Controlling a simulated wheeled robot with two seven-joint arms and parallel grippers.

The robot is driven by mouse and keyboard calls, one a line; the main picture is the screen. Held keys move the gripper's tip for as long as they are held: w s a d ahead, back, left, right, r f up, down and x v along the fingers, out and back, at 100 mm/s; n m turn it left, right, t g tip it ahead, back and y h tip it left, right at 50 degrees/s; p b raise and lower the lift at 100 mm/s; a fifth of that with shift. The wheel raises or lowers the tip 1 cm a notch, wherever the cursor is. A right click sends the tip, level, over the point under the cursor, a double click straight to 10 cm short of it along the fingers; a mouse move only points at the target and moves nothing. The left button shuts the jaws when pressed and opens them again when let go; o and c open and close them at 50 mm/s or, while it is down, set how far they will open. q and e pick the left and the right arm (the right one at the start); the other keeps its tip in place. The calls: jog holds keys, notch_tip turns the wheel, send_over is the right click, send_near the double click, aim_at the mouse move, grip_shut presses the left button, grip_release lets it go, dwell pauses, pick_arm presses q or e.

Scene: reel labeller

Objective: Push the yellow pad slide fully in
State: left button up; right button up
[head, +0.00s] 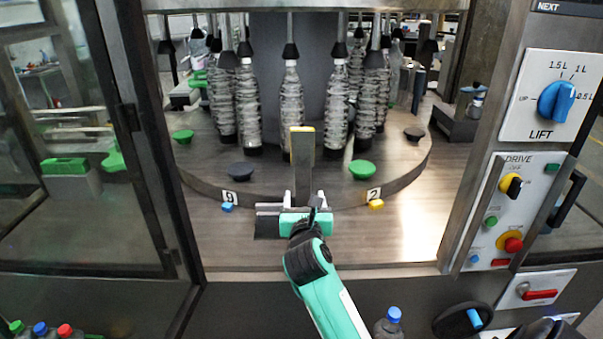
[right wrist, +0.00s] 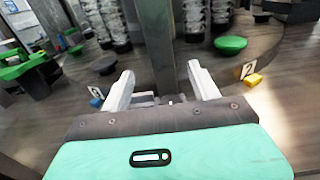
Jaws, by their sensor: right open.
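The slide shows as an upright grey bar (head: 303,160) with a yellow pad (head: 302,129) on its top end, in front of the bottle carousel. In the right wrist view the grey bar (right wrist: 157,45) rises between my fingers, and its yellow top is out of that picture. My right gripper (head: 303,197) is open at the foot of the bar, with one finger on each side. In the right wrist view the open fingers (right wrist: 161,80) stand apart with the bar beyond or between them; contact cannot be told. My left gripper is not in view.
A round carousel table (head: 330,190) carries several clear bottles (head: 291,105) under black heads, plus green and dark discs. A glass door (head: 85,150) is left, a control panel (head: 510,210) right.

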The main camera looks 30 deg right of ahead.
aim_at(303, 176)
jog(key=p+x, duration=0.2)
jog(key=x, duration=0.9)
jog(key=shift+w+d+p, duration=0.1)
jog(key=shift+w+p, duration=0.25)
jog(key=shift+p, duration=0.05)
grip_shut()
jog(key=shift+w+d+r+p, duration=0.25)
jog(key=shift+w+d+p, duration=0.05)
jog(key=shift+w, duration=0.15)
jog(key=shift+w+d+f, duration=0.1)
jog(key=shift+w+d, duration=0.15)
jog(key=shift+w, duration=0.2)
jog(key=shift+d+f, duration=0.1)
jog(key=shift+c, duration=1.7)
grip_release()
jog(key=o, duration=0.3)
jog(key=shift+w, duration=0.1)
